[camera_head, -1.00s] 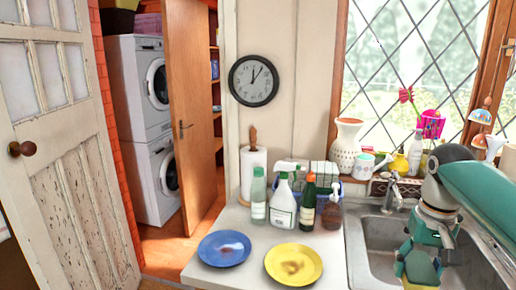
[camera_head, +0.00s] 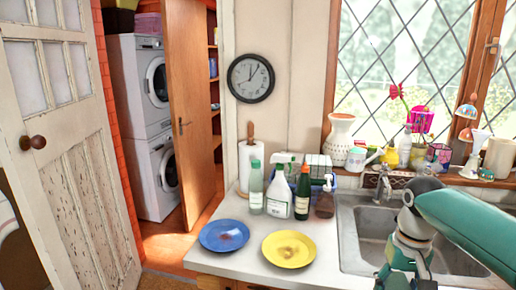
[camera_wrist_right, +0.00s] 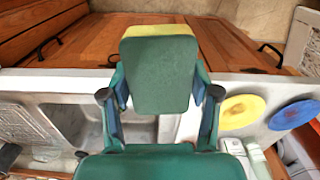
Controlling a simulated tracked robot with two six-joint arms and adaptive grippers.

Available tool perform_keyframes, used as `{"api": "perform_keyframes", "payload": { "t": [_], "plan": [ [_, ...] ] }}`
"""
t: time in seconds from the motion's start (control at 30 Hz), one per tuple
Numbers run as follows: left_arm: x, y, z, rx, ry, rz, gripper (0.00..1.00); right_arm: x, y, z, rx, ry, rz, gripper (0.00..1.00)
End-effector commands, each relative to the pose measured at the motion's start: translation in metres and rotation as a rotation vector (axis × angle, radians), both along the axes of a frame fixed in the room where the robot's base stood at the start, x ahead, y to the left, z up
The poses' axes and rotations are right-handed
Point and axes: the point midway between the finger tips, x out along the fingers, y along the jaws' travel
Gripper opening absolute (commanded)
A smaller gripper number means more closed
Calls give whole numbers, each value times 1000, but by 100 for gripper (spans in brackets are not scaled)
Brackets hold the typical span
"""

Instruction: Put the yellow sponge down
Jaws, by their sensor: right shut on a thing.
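The sponge (camera_wrist_right: 157,75) has a green face and a yellow layer (camera_wrist_right: 158,30) along its far edge in the right wrist view. My right gripper (camera_wrist_right: 161,95) is shut on it, one finger at each side. The sponge is held up over the front part of the sink area, with wooden cabinet fronts beyond. In the head view my right gripper (camera_head: 407,277) is low over the sink (camera_head: 358,222), partly cut off by the bottom edge, and the sponge cannot be made out there. My left gripper is not in view.
A blue plate (camera_head: 224,236) and a yellow plate (camera_head: 289,249) lie on the counter (camera_head: 222,262) left of the sink. Several bottles, including a white spray bottle (camera_head: 279,195), stand behind them. A faucet (camera_head: 383,182) rises behind the sink.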

Motion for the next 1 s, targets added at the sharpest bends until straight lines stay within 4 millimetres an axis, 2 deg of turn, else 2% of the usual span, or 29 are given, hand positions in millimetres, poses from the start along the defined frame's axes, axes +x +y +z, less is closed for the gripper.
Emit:
{"api": "perform_keyframes", "payload": {
  "t": [0.17, 0.3, 0.4, 0.5, 0.6, 0.73, 1.0],
  "plan": [
    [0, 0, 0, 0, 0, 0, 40, -5, 18, -60, 1, 13, 61, 50],
    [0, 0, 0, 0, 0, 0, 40, -15, 42, -134, 0, 17, 130, 50],
    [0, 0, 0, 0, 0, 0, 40, -23, 59, -177, 1, 14, 170, 50],
    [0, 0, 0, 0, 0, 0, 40, -28, 73, -207, 1, 10, 191, 50],
    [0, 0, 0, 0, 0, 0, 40, -22, 86, -223, 0, 4, 190, 50],
    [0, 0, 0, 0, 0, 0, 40, -10, 90, -222, -1, 0, 169, 50],
    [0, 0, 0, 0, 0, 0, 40, -7, 90, -222, 0, 1, 157, 50]
  ]
}}
